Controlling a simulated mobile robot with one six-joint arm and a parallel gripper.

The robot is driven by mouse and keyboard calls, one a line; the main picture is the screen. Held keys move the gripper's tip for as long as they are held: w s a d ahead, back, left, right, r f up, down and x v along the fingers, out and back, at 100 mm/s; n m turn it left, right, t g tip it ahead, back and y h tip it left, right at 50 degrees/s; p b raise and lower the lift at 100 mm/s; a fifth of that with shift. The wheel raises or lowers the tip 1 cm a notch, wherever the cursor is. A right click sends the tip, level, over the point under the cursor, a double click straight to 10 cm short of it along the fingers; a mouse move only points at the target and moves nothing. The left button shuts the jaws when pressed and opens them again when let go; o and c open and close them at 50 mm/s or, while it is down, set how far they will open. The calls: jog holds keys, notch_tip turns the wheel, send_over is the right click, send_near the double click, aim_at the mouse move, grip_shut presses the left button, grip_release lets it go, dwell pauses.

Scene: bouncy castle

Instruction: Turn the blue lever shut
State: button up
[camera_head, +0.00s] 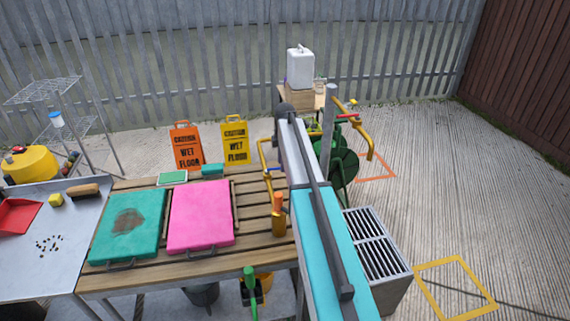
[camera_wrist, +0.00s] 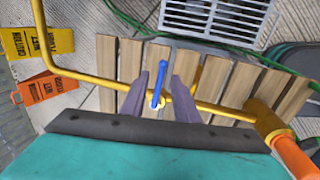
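The blue lever (camera_wrist: 159,83) shows in the wrist view. It is a short rod on a yellow pipe (camera_wrist: 95,79), and in the picture it lies crosswise to the pipe. My gripper (camera_wrist: 162,80) has its two grey-purple fingers spread, one on each side of the lever. Gaps show between the lever and both fingers. I cannot tell how far the fingertips are above the pipe. In the head view the yellow pipe (camera_head: 264,157) rises at the slatted table's far right corner, partly behind my arm. My fingers are not clear there.
The slatted wooden table (camera_head: 215,265) carries a teal board (camera_head: 113,226), a pink board (camera_head: 201,212) and an orange-topped yellow fitting (camera_head: 278,220). Orange (camera_head: 187,147) and yellow (camera_head: 235,143) wet-floor signs stand behind it. A grey grille box (camera_head: 375,245) and green hose reel (camera_head: 343,160) are right.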

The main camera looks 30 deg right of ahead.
notch_tip(320, 180, up, 13)
jog(key=s+b, duration=0.2)
jog(key=b, duration=0.1)
jog(key=shift+s+a, duration=0.3)
jog(key=shift+s, duration=0.1)
